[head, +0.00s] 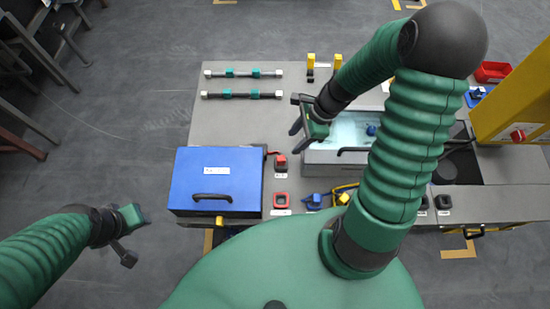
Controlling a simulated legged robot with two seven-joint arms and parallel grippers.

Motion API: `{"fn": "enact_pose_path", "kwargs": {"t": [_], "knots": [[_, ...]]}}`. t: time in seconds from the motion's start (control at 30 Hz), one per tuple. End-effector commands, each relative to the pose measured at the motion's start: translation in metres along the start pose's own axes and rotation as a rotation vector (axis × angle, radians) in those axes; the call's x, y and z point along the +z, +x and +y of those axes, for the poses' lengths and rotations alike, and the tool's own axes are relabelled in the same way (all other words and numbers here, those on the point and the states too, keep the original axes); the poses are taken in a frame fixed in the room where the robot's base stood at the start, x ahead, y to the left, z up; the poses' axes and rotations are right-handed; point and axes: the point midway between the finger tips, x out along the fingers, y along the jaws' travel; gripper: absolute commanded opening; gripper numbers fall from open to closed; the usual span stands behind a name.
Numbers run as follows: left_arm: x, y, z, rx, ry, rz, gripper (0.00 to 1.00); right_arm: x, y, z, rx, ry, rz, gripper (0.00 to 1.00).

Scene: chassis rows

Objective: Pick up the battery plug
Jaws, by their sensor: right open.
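The battery plug seems to be the small red and black block (281,162) on the bench, just right of the blue case (214,168). A short red lead runs from it toward the case. A white label lies just below it. My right gripper (301,136) is open and empty, above and slightly right of the plug in the picture, apart from it, by the left end of a pale tray. My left gripper (147,221) hangs left of the bench over the floor; its jaw opening is unclear.
Two rods (242,95) lie at the back. The grey tray (330,157) stands right, partly behind my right arm. A yellow cabinet (515,95) stands far right.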

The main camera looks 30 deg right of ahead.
Motion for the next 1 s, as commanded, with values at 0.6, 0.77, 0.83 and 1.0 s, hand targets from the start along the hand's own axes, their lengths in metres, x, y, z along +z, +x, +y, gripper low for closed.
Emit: {"fn": "enact_pose_path", "kwargs": {"t": [0.6,0.77,0.83,1.0], "knots": [[0.006,0.026,0.0,0.0,0.0,0.0,0.36,-0.006,0.118,0.001,0.005,-0.003,-0.004,0.47],[0.007,0.027,0.0,0.0,-0.001,0.0,0.36,-0.004,0.129,0.0,0.002,-0.004,-0.002,0.47],[0.006,0.027,0.0,0.0,-0.001,0.0,0.36,-0.004,0.129,0.0,0.001,-0.005,-0.002,0.47],[0.006,0.027,0.0,0.0,-0.001,0.0,0.36,-0.005,0.128,0.0,0.001,-0.004,-0.003,0.37]]}}
